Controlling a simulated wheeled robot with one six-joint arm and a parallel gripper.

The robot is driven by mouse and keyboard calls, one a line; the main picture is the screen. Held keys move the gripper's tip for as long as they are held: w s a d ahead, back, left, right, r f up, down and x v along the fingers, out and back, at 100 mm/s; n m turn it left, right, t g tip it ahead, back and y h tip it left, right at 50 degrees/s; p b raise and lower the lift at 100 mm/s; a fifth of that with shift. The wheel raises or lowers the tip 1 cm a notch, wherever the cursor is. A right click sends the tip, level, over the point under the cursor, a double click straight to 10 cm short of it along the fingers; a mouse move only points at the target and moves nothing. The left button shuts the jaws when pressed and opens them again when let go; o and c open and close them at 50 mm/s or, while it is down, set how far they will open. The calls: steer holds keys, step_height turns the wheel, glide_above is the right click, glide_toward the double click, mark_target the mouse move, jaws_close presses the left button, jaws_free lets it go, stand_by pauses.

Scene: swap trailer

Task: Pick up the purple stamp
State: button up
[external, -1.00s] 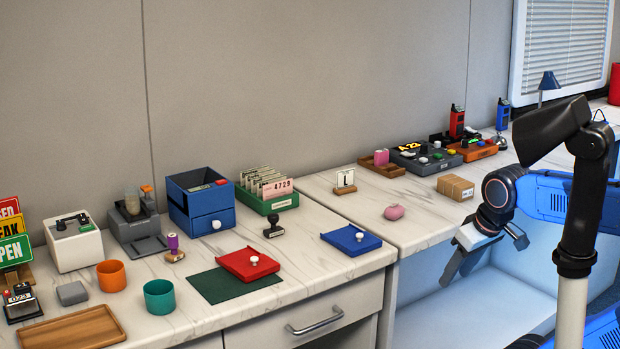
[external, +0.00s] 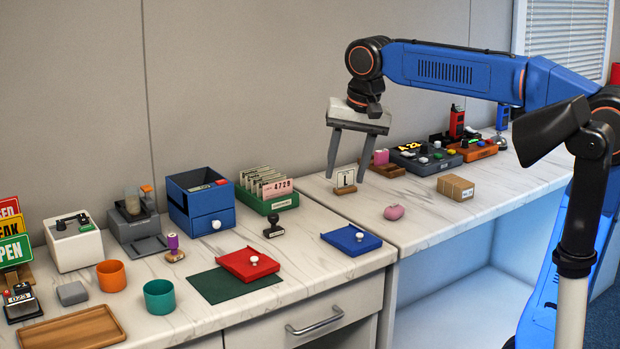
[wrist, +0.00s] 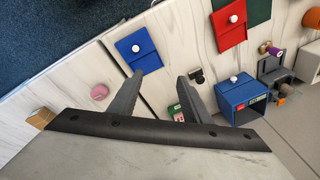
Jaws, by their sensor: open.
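The purple stamp (external: 173,247) stands upright on the left counter, with a purple top and a pale wooden base. It is left of the red tray and in front of the blue drawer box. In the wrist view the purple stamp (wrist: 274,51) shows at the right, beyond the blue box. My gripper (external: 347,180) is open and empty, pointing down in the air above the back of the counters, well to the right of the stamp. In the wrist view my gripper's fingers (wrist: 158,82) are spread apart with nothing between them.
A black stamp (external: 273,228), a blue tray (external: 338,238), a red tray (external: 236,262), a green card box (external: 283,205) and a blue drawer box (external: 180,210) lie between. An orange cup (external: 111,275) and a teal cup (external: 159,297) stand left of and before the stamp.

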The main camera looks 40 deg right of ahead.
steer(key=w+a+r+m, duration=0.2)
steer(key=w+a+r, duration=0.1)
steer(key=w+a, duration=0.4)
steer(key=m+g, duration=0.2)
steer(key=m, duration=0.4)
glide_above(175, 234)
step_height(175, 234, down, 3)
steer(key=shift+h, duration=0.4)
steer(key=f, duration=1.1)
steer(key=shift+s+f, duration=0.15)
steer(key=shift+s, duration=0.2)
steer(key=shift+w+f, duration=0.2)
steer(key=shift+f, duration=1.15)
steer(key=shift+w+f, duration=0.2)
steer(key=shift+f, duration=1.1)
jaws_close()
